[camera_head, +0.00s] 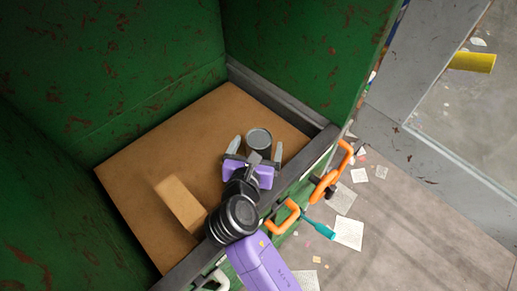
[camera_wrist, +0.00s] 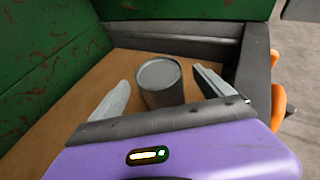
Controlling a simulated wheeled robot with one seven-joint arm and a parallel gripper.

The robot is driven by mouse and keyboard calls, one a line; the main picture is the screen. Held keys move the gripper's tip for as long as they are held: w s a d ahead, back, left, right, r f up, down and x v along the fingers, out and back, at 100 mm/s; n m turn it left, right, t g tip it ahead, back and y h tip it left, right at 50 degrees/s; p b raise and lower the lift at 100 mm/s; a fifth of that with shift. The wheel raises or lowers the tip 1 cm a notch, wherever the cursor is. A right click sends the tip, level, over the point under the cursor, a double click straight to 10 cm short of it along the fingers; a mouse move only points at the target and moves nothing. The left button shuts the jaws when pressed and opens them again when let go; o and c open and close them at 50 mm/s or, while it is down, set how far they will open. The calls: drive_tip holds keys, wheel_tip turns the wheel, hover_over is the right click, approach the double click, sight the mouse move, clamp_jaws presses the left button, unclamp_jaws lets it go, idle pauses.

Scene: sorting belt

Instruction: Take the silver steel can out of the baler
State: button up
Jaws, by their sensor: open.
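The silver steel can (camera_head: 259,138) stands upright on the brown floor of the green baler (camera_head: 120,75), near its front right corner. It also shows in the wrist view (camera_wrist: 161,84), its round lid facing up. My gripper (camera_head: 256,146) is open, with one finger on each side of the can. In the wrist view my gripper (camera_wrist: 160,92) has visible gaps between both fingers and the can. The can's lower front is partly hidden behind my gripper's body.
A tan cardboard box (camera_head: 180,205) lies in the baler left of my arm. The baler's dark front edge (camera_head: 310,160) runs under my arm. Orange handles (camera_head: 331,174) and a teal-handled tool (camera_head: 319,227) are outside it. Paper scraps (camera_head: 348,232) litter the floor.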

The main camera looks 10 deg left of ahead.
drive_tip(key=shift+f+p+x, duration=0.15)
drive_tip(key=shift+p+x, duration=0.1)
drive_tip(key=shift+x, duration=1.3)
drive_tip(key=shift+f+p+x, duration=0.15)
drive_tip(key=shift+p+x, duration=0.05)
drive_tip(key=shift+x, duration=1.35)
drive_tip(key=shift+s, duration=0.1)
drive_tip(key=c, duration=1.4)
drive_tip(key=shift+c, duration=0.2)
drive_tip(key=shift+r, duration=0.1)
